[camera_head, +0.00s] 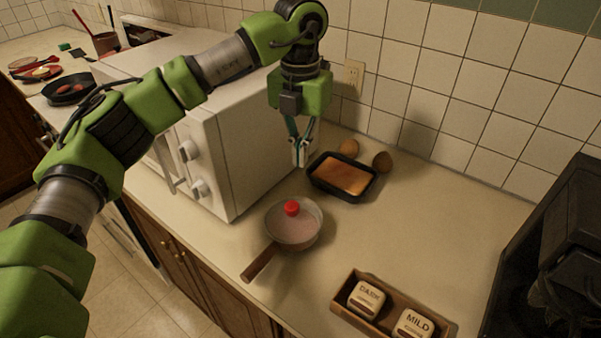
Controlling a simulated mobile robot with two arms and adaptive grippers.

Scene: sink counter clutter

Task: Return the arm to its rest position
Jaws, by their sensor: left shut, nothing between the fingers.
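My left arm comes in from the left and reaches over the white microwave (243,146). Its gripper (300,160) points down beside the microwave's right side, above the counter, with its fingers together and nothing between them. A small black baking pan (317,184) holding a flat golden-brown item (343,176) sits just right of the fingertips. A round pan (291,238) with a wooden handle stands on the counter in front, with a red knob or ball (291,208) at its middle. My right gripper is out of view.
A wooden tray (349,316) with boxes labelled "DARK" (366,299) and "MILD" (413,325) sits at the front. A black appliance (545,270) stands at the right. Counter (450,225) between is clear. The tiled wall closes the back.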

